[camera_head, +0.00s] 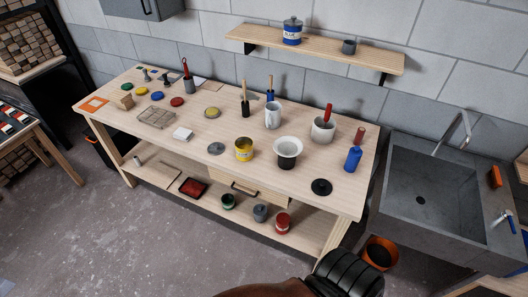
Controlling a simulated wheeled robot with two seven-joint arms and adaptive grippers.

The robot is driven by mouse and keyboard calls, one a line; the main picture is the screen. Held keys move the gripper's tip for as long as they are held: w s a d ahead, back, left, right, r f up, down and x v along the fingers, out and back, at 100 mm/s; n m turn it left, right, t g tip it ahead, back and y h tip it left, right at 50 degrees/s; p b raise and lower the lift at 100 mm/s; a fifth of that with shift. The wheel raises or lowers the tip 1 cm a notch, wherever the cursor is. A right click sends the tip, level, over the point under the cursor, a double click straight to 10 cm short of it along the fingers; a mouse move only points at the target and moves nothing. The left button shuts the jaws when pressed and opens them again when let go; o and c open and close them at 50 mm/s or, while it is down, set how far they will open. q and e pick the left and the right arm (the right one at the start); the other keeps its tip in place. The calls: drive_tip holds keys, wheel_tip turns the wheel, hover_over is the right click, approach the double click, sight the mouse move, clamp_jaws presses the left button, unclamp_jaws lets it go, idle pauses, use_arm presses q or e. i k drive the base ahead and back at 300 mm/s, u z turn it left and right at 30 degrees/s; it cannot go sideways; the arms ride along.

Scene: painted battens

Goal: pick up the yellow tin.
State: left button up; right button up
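The yellow tin (244,152) stands upright on the wooden workbench (225,170), near its front edge and about the middle of its length. It has a pale label and its top looks open. A grey round lid (216,148) lies flat just left of it.
Behind the tin stand a white jug (272,117) and a dark brush (245,104). A blue bottle (353,159) and black disc (321,187) are at the right end. A shelf (320,50) hangs above. The sink (433,180) is right of the bench.

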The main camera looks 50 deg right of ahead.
sight(243, 145)
drive_tip(key=z, duration=1.7)
